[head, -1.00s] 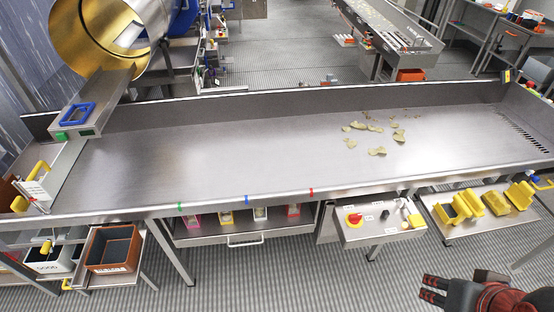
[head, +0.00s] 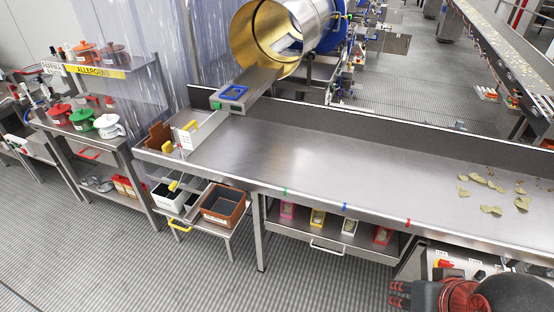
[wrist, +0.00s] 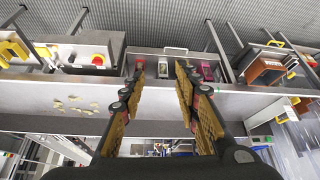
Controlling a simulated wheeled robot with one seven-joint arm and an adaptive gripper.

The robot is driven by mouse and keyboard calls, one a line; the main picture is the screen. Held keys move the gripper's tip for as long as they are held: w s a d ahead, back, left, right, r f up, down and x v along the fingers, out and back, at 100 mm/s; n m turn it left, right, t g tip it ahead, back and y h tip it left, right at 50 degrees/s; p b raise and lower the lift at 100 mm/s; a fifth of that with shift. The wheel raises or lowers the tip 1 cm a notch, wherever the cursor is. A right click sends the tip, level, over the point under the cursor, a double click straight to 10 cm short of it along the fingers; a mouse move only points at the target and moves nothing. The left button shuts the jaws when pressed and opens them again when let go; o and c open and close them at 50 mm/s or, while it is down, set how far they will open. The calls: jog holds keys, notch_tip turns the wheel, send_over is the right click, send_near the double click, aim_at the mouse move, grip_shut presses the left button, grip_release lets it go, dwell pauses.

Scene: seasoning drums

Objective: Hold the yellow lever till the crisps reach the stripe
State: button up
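A long steel trough (head: 300,160) crosses the head view. Pale yellow crisps (head: 491,210) lie scattered toward its right end, right of the stripes; they also show in the wrist view (wrist: 72,106). My gripper (head: 398,294) is at the lower right, far from both. In the wrist view my gripper (wrist: 160,66) is open and empty.
A gold-lined drum (head: 262,40) is above. An allergens shelf (head: 100,72) stands at left. A control box (wrist: 85,58) is left in the wrist view. Floor in front is clear.

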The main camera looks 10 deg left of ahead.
dwell(0.4)
jog(key=c, duration=0.4)
